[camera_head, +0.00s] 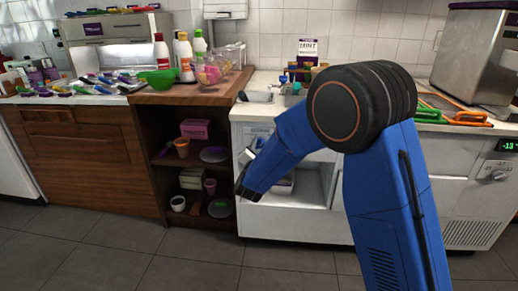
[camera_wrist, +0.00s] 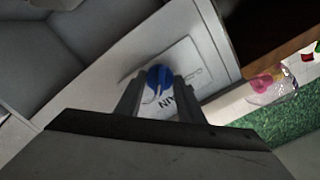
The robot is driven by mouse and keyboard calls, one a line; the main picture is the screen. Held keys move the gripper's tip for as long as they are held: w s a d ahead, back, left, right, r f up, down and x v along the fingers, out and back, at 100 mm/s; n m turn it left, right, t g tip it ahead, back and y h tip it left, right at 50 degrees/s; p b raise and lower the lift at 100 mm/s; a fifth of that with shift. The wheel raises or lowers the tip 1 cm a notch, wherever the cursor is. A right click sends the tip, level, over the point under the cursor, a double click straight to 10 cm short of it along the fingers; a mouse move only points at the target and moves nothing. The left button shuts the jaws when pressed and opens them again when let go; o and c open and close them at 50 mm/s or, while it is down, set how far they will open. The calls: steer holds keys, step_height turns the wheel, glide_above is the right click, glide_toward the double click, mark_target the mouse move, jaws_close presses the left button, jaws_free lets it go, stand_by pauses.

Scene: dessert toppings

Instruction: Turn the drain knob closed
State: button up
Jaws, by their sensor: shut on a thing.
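The drain knob (camera_wrist: 158,77) is blue and round, with a pale mark across it. It sits on a light label plate (camera_wrist: 187,67) whose lettering is partly readable and ends in "IN". My gripper (camera_wrist: 157,92) has one finger on each side of the knob and is shut on it. In the head view, my gripper (camera_head: 250,150) is at the upper left of the white cabinet front (camera_head: 288,228), and the knob there is mostly hidden by the gripper and arm. The knob's exact turn angle is hard to tell.
An open shelf unit (camera_head: 156,170) with cups and boxes stands just left of my gripper. An open recess (camera_head: 312,180) is right of the gripper. The floor in front is clear.

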steer(key=n, duration=0.4)
steer(key=shift+n, duration=0.3)
steer(key=n, duration=0.9)
steer(key=shift+f+n, duration=0.1)
steer(key=shift+n, duration=1.8)
steer(key=o, duration=1.1)
steer(key=shift+c, duration=0.2)
steer(key=shift+s, duration=0.1)
steer(key=s, duration=1.7)
steer(key=shift+s+a, duration=0.15)
steer(key=shift+a, duration=0.15)
